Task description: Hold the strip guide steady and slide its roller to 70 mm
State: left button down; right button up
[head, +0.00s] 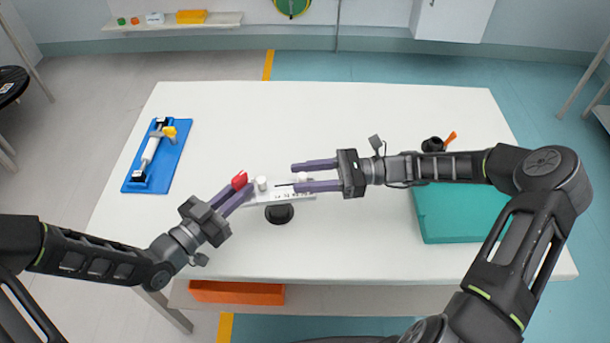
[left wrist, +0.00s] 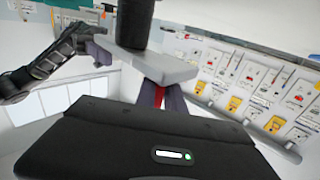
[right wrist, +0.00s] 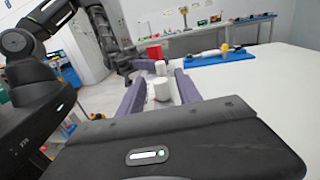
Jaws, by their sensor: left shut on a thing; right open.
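The strip guide (head: 283,195) is a pale bar with scale markings, above a black round foot (head: 279,214) near the table's middle. Two white cylinders stand on it, the left one (head: 262,183) and the right one (head: 302,176); I cannot tell for sure which is the roller. My left gripper (head: 243,188) is shut on the guide's red end piece (head: 239,180), also seen between its fingers in the left wrist view (left wrist: 160,95). My right gripper (head: 295,177) is open, its fingers on either side of the nearer white cylinder (right wrist: 162,89), apparently not gripping it.
A blue tray (head: 140,177) with a white cylinder and yellow part lies at the table's left. A teal mat or box (head: 457,215) is at right, under my right arm. An orange bin (head: 237,292) sits below the front edge. The table's back is clear.

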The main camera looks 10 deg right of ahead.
jog(key=s+d, duration=0.1)
jog(key=d, duration=1.1)
jog(key=shift+s, duration=0.2)
pick_arm(q)
jog(key=c, duration=1.3)
grip_release()
jog(key=shift+c, duration=0.2)
pick_arm(e)
jog(key=shift+a, duration=0.1)
pick_arm(q)
jog(key=v, duration=1.2)
jog(key=shift+s, duration=0.1)
